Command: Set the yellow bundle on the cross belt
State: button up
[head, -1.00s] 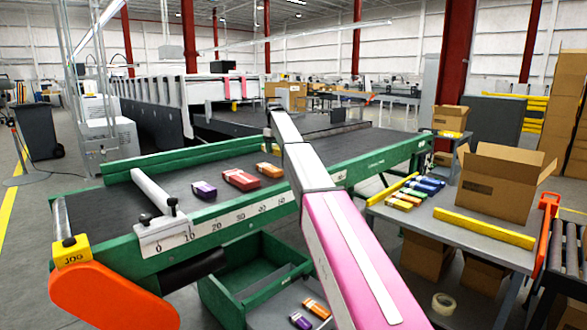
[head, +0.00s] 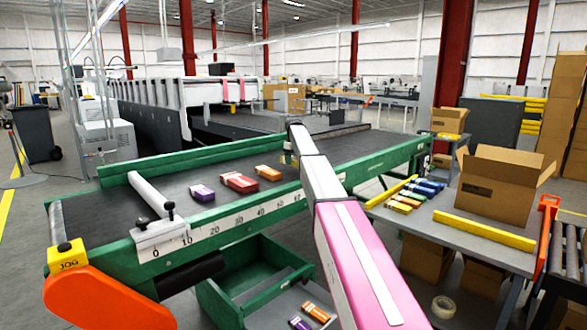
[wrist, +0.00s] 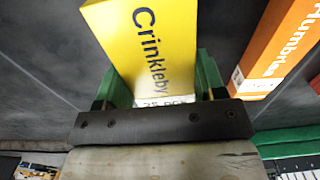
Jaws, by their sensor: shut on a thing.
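The yellow bundle, marked Crinkleby (wrist: 140,40), is between the green fingers of my gripper (wrist: 160,78) in the wrist view. The gripper is shut on it. The dark cross belt (head: 115,205) lies beneath; I cannot tell whether the bundle touches it. In the head view my arm crosses over the belt and mostly hides the gripper. The orange one also shows beside the yellow bundle in the wrist view (wrist: 275,50).
A white bar (head: 150,194) spans the belt's near left end, by a scale along the green rail (head: 215,228). A grey table (head: 450,225) on the right holds several bundles and an open carton (head: 497,185). Bundles lie below in a green-sided tray (head: 222,300).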

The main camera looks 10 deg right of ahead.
aim_at(294, 172)
jog(key=shift+f, duration=1.85)
jog(key=shift+f, duration=0.15)
jog(key=o, duration=1)
notch_tip(294, 172, up, 12)
jog(key=shift+r, duration=0.15)
